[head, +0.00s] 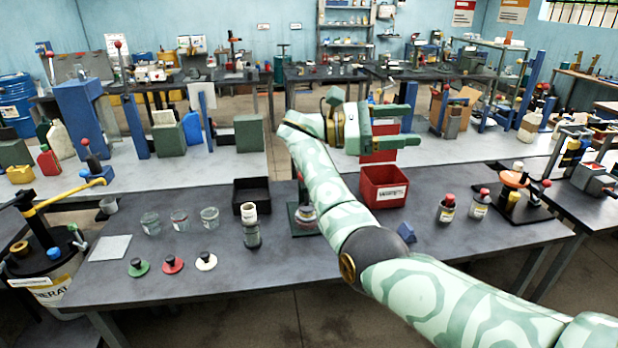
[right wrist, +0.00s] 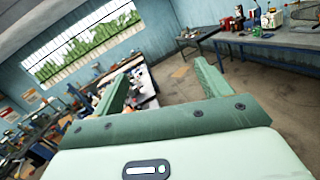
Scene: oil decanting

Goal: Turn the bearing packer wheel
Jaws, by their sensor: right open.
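A device with an orange-red round wheel (head: 514,180) on a dark base plate stands at the right end of the near grey table; it looks like the bearing packer, though I cannot be sure. My right gripper (head: 412,122) is raised above the far side of the table, left of and beyond that device, well apart from it. The right wrist view also shows this gripper (right wrist: 160,86), its two green fingers spread with nothing between them. That view looks out over the room, and I cannot make out the wheel there. My left gripper is not in view.
On the near table (head: 330,262) stand a red bin (head: 384,190), two red-capped bottles (head: 447,208), a black tray (head: 251,194), glass jars (head: 180,221) and several knobbed discs (head: 172,265). My right arm hides part of a green-based device (head: 305,218).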

